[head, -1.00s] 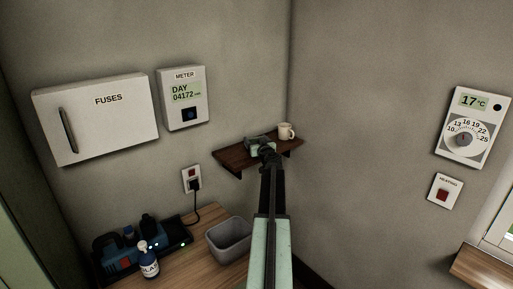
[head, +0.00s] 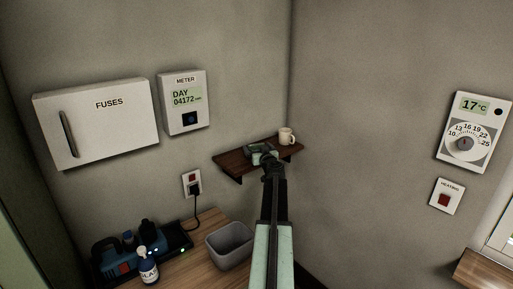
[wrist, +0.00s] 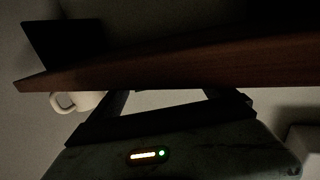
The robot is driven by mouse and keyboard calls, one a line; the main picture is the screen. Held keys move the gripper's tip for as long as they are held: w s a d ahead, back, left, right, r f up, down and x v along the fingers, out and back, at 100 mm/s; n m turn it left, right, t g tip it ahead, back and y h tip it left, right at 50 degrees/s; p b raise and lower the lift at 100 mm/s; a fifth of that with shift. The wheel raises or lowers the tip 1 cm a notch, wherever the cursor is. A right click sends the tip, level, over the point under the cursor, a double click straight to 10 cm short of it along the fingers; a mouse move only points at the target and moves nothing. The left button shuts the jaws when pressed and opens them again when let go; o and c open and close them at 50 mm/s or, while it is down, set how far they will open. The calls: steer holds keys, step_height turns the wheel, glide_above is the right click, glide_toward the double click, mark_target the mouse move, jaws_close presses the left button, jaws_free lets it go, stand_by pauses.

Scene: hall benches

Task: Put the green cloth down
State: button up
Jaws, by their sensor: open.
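A small dark wooden shelf (head: 232,165) is fixed in the corner, with a cream mug (head: 286,136) at its right end. My gripper (head: 256,150) is at the shelf, left of the mug. In the wrist view, the fingers of my gripper (wrist: 163,96) stand apart with bare wall showing between them. The shelf edge (wrist: 170,65) crosses that view, and part of the mug (wrist: 75,101) shows at the left. I cannot make out the green cloth in either view; whether it lies hidden behind my gripper I cannot tell.
A fuse box (head: 98,128), meter (head: 184,104) and plugged socket (head: 192,183) are on the left wall.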

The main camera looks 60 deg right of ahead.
steer(key=v, duration=1)
steer(key=shift+w, duration=0.1)
